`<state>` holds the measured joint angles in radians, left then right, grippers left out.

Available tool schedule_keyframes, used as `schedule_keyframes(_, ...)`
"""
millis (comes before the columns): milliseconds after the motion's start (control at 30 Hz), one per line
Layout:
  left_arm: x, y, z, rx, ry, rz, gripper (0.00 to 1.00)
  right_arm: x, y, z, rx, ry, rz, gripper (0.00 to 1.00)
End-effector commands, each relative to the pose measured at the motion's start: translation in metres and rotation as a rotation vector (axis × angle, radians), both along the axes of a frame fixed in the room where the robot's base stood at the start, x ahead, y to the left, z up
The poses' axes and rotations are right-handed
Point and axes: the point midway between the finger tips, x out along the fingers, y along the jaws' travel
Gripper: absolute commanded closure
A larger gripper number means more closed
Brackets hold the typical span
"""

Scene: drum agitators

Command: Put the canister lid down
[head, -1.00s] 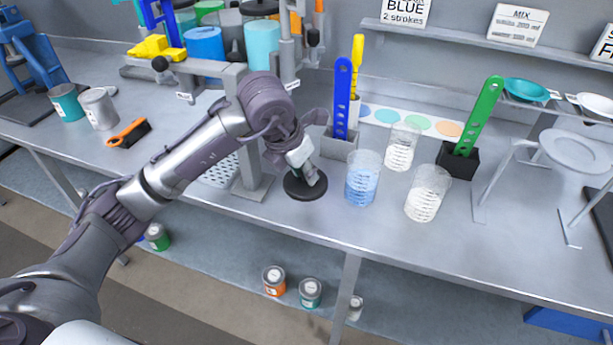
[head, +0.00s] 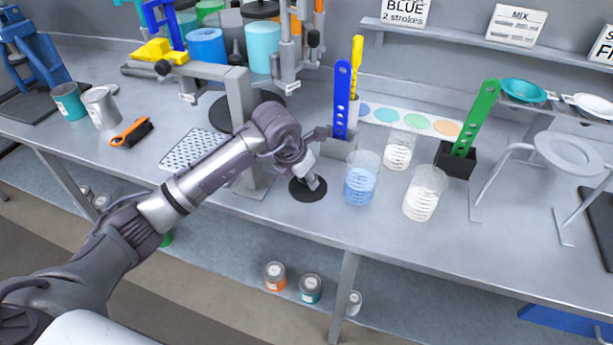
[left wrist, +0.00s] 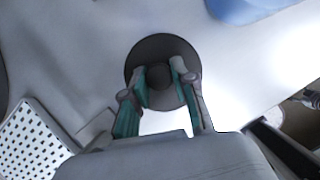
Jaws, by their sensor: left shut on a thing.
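The canister lid is a round black disc (head: 299,193) with a knob at its middle. In the head view it is at the bench's front part, left of the beaker of blue liquid (head: 360,180). In the left wrist view the lid (left wrist: 163,46) lies under my fingers. My left gripper (head: 308,178) is shut on the lid's knob, and the two fingers stand on either side of it in the left wrist view (left wrist: 160,78). The lid looks level and at or very near the bench top; I cannot tell if it touches. My right gripper is not in view.
Two clear beakers (head: 399,150) (head: 425,193) stand to the right. A grey holder with a blue paddle (head: 341,100) stands behind the lid. A perforated tray (head: 192,150) and the dispenser's column lie left. The bench's front edge is close.

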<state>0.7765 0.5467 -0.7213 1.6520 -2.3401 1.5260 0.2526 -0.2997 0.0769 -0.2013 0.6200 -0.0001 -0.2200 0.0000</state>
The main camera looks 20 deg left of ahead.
Motion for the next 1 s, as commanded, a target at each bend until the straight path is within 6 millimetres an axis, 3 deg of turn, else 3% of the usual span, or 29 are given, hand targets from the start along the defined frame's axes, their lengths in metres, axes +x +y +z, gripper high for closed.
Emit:
schedule_keyframes(33, 0.000, 0.000, -0.002, 0.000, 0.000, 0.000, 0.72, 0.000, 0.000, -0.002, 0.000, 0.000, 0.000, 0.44)
schedule_keyframes(200, 0.000, 0.000, -0.001, 0.000, 0.000, 0.000, 0.48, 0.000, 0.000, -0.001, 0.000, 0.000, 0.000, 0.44)
schedule_keyframes(567, -0.001, 0.001, 0.005, 0.000, -0.002, 0.000, 0.48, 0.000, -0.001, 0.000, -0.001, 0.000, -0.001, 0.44)
schedule_keyframes(1000, -0.030, 0.015, 0.083, 0.001, -0.005, 0.000, 0.48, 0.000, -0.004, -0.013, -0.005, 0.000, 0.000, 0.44)
